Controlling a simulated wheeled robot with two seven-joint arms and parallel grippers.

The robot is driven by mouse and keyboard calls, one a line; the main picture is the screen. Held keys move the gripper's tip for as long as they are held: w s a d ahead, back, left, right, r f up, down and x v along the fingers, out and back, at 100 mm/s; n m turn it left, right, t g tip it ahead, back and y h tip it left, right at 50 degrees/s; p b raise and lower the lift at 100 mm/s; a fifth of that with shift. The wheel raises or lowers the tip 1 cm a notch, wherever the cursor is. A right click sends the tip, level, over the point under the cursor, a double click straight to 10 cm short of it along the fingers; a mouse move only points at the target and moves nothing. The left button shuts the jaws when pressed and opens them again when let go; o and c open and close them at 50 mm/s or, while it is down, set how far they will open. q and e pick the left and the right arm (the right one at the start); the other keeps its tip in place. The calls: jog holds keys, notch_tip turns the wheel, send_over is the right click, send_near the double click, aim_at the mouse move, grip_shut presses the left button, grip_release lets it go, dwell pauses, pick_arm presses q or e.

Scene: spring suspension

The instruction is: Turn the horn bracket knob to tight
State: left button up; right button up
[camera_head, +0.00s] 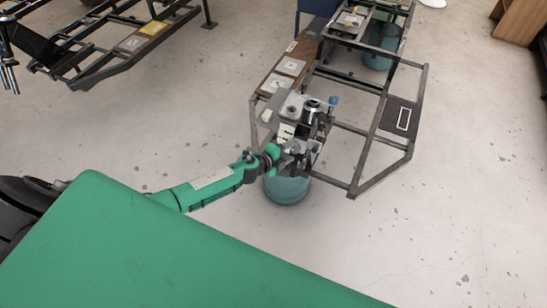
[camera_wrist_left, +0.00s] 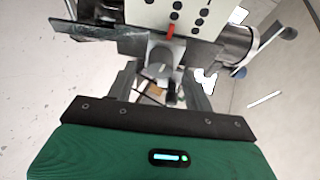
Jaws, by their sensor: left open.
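My left gripper (camera_head: 297,158) is at the near end of a grey mechanical assembly (camera_head: 290,108) on the dark metal frame. In the left wrist view the two fingers of my left gripper (camera_wrist_left: 164,82) are open, one on each side of a grey rounded knob-like part (camera_wrist_left: 161,58). I cannot tell whether they touch it. Above that part is a white plate (camera_wrist_left: 160,12) with black dots and a red pointer (camera_wrist_left: 170,32). No label shows, so I cannot be sure this part is the horn bracket knob.
A silver cylinder (camera_wrist_left: 232,42) and a blue-tipped knob (camera_head: 333,100) sit right of the plate. The dark frame (camera_head: 364,160) extends right and back. A teal bucket (camera_head: 286,189) stands below. Another frame (camera_head: 95,68) is at the far left. Floor is clear at right.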

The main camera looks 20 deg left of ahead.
pick_arm(q)
jog(key=b+v, duration=0.1)
jog(key=v, duration=1.1)
jog(key=shift+s, duration=0.1)
jog(key=s+a+f+n+g+y, duration=0.1)
jog(key=s+a+f+n+y, duration=0.15)
jog(key=f, duration=0.55)
jog(key=s+a+f+n+y, duration=0.1)
jog(key=a+f+n, duration=0.25)
jog(key=f, duration=0.35)
jog(key=s+a+f+n+g+y+b, duration=0.15)
jog(key=s+f+n+g+y, duration=0.35)
jog(key=s+f, duration=0.85)
jog(key=s+d+f+n+g, duration=0.1)
jog(key=s+d+f+n, duration=0.1)
jog(key=s+f, duration=0.3)
jog(key=s+d+f+n+g+h, duration=0.1)
jog(key=s+f, duration=0.4)
jog(key=s, duration=0.9)
jog(key=s+d+f+n+g+h, duration=0.1)
jog(key=s+d+f+n+g, duration=0.2)
jog(key=s, duration=0.7)
notch_tip(320, 180, down, 2)
jog(key=shift+d+n, duration=0.35)
jog(key=shift+n, duration=0.55)
jog(key=shift+s, duration=0.1)
